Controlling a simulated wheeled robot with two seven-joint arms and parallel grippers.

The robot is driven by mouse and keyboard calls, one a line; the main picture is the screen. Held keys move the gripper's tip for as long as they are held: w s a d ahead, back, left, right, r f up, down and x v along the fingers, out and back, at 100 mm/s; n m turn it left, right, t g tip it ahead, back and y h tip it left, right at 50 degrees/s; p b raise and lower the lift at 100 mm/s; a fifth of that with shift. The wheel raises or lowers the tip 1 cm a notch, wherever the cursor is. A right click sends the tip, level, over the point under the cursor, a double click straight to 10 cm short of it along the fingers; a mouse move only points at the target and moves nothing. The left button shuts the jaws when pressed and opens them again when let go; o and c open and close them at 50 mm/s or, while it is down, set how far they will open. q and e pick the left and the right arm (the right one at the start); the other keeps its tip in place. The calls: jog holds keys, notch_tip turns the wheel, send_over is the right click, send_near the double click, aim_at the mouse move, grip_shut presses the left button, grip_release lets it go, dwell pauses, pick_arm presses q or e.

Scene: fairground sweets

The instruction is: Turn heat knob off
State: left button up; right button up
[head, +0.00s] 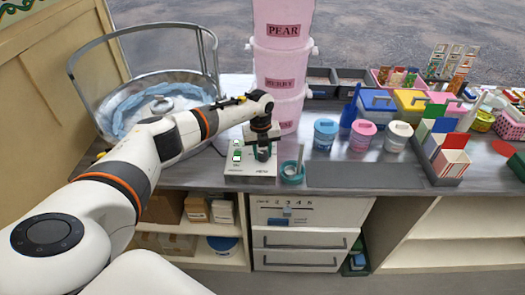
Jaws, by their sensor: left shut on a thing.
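A small light-coloured control box (250,172) with green switches on its left side sits on the grey counter, at the middle-left of the head view. My left gripper (262,153) reaches down over the right part of this box from above. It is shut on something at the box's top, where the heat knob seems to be. The fingers hide most of the knob, so its setting cannot be read. My right gripper is not in view.
A round metal floss pan (158,80) with a rail stands left. Pink stacked tubs (283,62) rise behind the box. A teal cup (292,176) stands close to its right. Lidded jars (326,134) and a card rack (447,165) are farther right. A dark mat (362,174) lies bare.

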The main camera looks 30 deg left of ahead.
aim_at(261, 154)
pick_arm(q)
jog(key=o, duration=1)
jog(key=shift+r, duration=0.1)
jog(key=r+b, duration=0.1)
jog(key=r, duration=0.3)
jog(key=r+b, duration=0.1)
jog(key=r, duration=0.3)
jog(key=r+b, duration=0.1)
jog(key=r, duration=0.3)
jog(key=shift+s+a, duration=0.15)
jog(key=shift+a, duration=0.1)
